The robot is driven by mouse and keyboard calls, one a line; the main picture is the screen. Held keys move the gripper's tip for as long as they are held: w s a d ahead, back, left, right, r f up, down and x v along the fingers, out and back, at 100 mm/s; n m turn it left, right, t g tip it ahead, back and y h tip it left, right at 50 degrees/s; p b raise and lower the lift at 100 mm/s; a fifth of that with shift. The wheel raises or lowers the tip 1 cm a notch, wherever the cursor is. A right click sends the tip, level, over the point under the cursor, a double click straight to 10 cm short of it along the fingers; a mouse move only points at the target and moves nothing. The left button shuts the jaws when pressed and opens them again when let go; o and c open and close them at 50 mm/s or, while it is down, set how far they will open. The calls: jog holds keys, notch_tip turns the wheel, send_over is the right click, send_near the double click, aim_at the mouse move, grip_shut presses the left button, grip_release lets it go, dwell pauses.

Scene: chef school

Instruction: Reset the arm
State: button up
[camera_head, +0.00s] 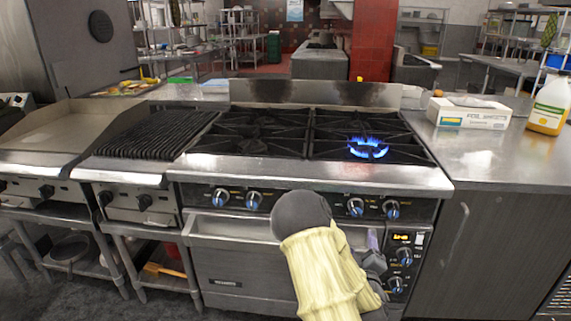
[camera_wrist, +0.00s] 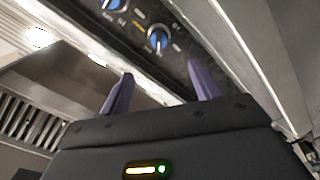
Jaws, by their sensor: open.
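My arm (camera_head: 322,265) reaches up from the bottom of the head view, in front of the stove. My gripper shows in the wrist view (camera_wrist: 160,88) with its two purple fingers apart and nothing between them. Blue-capped stove knobs (camera_wrist: 158,40) lie beyond the fingers, apart from them as far as I can see. In the head view the gripper is mostly hidden behind my arm, near the oven's right side; a bit of purple finger (camera_head: 373,240) shows there.
The stove (camera_head: 310,174) has a blue flame (camera_head: 367,148) lit on its front right burner. A foil box (camera_head: 470,112) and a yellow bottle (camera_head: 549,104) stand on the right counter (camera_head: 480,155). A ridged grill (camera_head: 155,135) and a griddle (camera_head: 65,128) stand at left.

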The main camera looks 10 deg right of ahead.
jog(key=s+a+r+m+g+y, duration=0.1)
jog(key=s+a+m+g+y, duration=0.25)
jog(key=s+a+g, duration=0.6)
jog(key=s+a+r+m+g+y, duration=0.2)
jog(key=s+a+m+g, duration=0.4)
jog(key=s, duration=0.6)
notch_tip(320, 180, up, 24)
jog(key=n+p, duration=0.2)
jog(key=p, duration=2.2)
jog(key=shift+a+f+t+p, duration=0.15)
jog(key=shift+a+t+p, duration=0.2)
jog(key=shift+t, duration=0.1)
jog(key=shift+h, duration=0.25)
